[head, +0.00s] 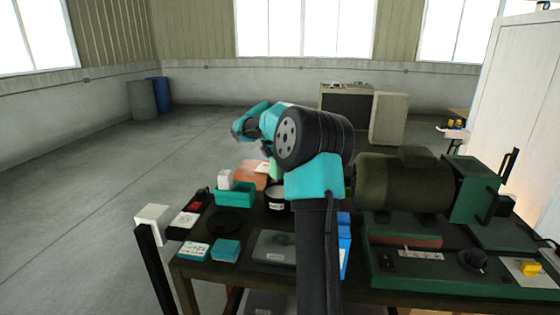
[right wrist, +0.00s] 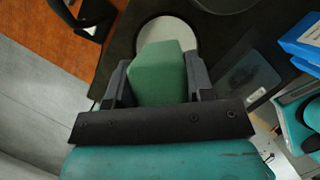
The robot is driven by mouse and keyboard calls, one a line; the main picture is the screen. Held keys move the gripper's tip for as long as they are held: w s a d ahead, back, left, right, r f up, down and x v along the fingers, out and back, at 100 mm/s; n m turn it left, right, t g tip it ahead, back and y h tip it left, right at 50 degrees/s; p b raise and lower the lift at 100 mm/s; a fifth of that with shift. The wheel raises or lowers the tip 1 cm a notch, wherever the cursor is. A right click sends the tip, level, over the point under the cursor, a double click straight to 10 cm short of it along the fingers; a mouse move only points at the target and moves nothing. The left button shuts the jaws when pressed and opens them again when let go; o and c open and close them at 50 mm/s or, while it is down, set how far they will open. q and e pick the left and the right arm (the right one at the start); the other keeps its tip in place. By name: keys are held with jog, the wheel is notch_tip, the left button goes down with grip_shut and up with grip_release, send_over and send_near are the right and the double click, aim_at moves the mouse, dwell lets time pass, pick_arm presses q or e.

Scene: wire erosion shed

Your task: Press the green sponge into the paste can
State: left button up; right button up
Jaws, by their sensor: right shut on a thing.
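The green sponge (right wrist: 160,72) is between the fingers of my right gripper (right wrist: 159,80), which is shut on it. In the head view a small pale-green part of the sponge (head: 264,168) shows below my right arm, which hides most of the gripper. The paste can (head: 276,202) is black with a white label and stands on the bench just below the sponge. In the right wrist view its pale round top (right wrist: 167,33) shows beyond the sponge, which covers part of it. I cannot tell whether sponge and can touch. My left gripper is not in view.
A teal bin (head: 235,195) with a white block stands left of the can, with a dark round dish (head: 230,222) nearby. A grey flat case (head: 273,246) lies in front. A large green machine (head: 410,187) fills the right; a blue box (head: 344,240) stands beside my arm.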

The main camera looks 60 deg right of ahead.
aim_at(281, 176)
jog(key=shift+f, duration=2.95)
jog(key=shift+f, duration=0.5)
jog(key=shift+r, duration=3.55)
